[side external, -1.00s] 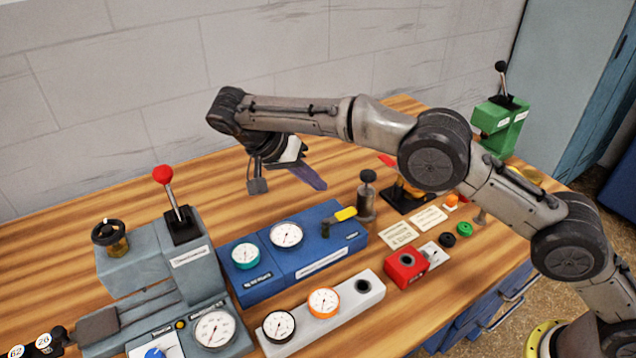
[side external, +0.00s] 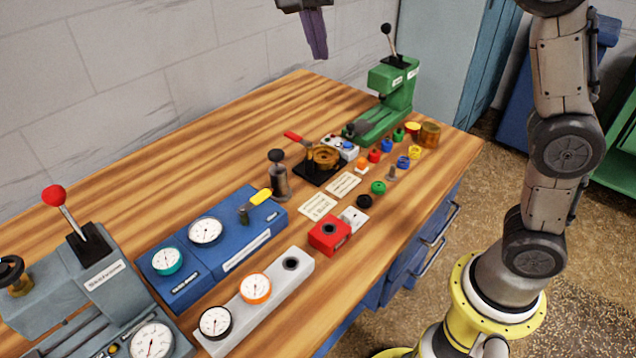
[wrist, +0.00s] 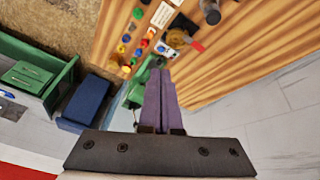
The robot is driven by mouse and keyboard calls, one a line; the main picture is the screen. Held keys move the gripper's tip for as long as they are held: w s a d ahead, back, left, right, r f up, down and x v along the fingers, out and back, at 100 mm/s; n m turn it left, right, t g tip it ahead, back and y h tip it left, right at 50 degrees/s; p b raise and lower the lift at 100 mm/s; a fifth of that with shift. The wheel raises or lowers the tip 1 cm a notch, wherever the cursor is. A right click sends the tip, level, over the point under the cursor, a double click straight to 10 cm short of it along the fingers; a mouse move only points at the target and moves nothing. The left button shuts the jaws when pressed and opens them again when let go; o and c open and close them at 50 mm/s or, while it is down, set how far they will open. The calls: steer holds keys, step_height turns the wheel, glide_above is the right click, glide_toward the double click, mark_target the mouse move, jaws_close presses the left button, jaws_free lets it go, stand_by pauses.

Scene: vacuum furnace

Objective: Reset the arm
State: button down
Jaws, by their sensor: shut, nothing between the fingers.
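My gripper (side external: 316,50) shows at the top edge of the side external view, high above the back of the bench, pointing down. Only its lower end and purple fingers are in that view. In the wrist view the purple fingers (wrist: 159,92) lie together, shut, with nothing between them. My arm stands upright at the right of the side external view, and its upper part is cut off by the frame's top edge.
The wooden bench (side external: 330,112) holds a green lever press (side external: 385,100), a blue gauge block (side external: 225,240), a grey gauge block (side external: 285,285), a red box (side external: 330,232) and several small coloured parts. A grey lever machine (side external: 100,270) stands at left. Air around my gripper is clear.

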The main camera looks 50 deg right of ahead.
steer(key=s+d+n+t+y, duration=0.1)
steer(key=s+d+n, duration=0.15)
steer(key=s, duration=0.55)
steer(key=s+d+n+t+y, duration=0.1)
steer(key=s+d, duration=0.2)
steer(key=s, duration=0.4)
steer(key=s+a+f+n+t+y, duration=0.2)
steer(key=s+f+n, duration=0.6)
steer(key=f, duration=0.4)
steer(key=shift+s+a+f+n+t, duration=0.15)
steer(key=shift+s+f+n+t, duration=0.2)
steer(key=shift+s+t, duration=0.1)
